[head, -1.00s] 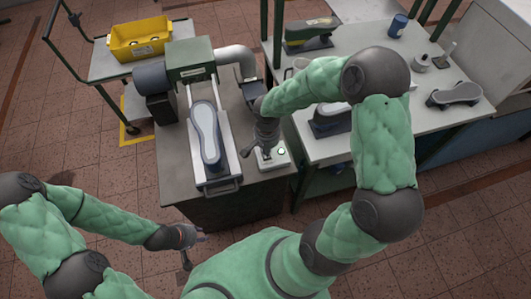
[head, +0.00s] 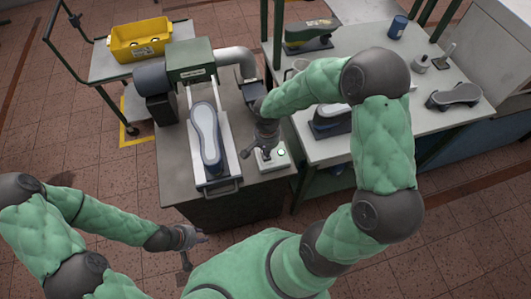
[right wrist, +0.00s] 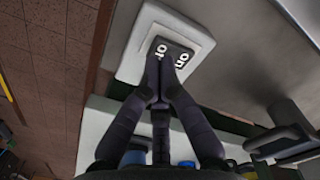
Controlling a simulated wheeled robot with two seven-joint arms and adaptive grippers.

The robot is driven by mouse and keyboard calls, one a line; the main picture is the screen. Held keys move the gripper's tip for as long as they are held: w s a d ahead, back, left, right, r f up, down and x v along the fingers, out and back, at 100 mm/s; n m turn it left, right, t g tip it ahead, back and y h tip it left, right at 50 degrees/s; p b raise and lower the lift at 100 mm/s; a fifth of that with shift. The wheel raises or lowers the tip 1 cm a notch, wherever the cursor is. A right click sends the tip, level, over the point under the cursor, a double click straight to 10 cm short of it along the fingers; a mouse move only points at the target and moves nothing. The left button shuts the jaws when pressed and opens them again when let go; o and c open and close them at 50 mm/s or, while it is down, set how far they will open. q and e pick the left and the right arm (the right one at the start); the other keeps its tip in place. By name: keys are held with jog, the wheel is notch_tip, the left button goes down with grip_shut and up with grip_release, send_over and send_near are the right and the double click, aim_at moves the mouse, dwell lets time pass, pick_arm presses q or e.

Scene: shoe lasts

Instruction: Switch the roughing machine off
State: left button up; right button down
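The roughing machine (head: 192,72) stands on a grey bench, with a green housing and a dark motor.
A shoe last (head: 207,137) lies on the machine's light slide. A worktable (head: 371,133) with more lasts and a blue can (head: 397,26) stands to the right. A trolley with a yellow bin (head: 140,40) is at the back left. Floor at front left is open.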

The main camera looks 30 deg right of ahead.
jog(key=shift+f+b, duration=1.25)
dwell(0.9)
jog(key=shift+r, duration=0.15)
jog(key=shift+r+p, duration=2.25)
jog(key=shift+r, duration=1.15)
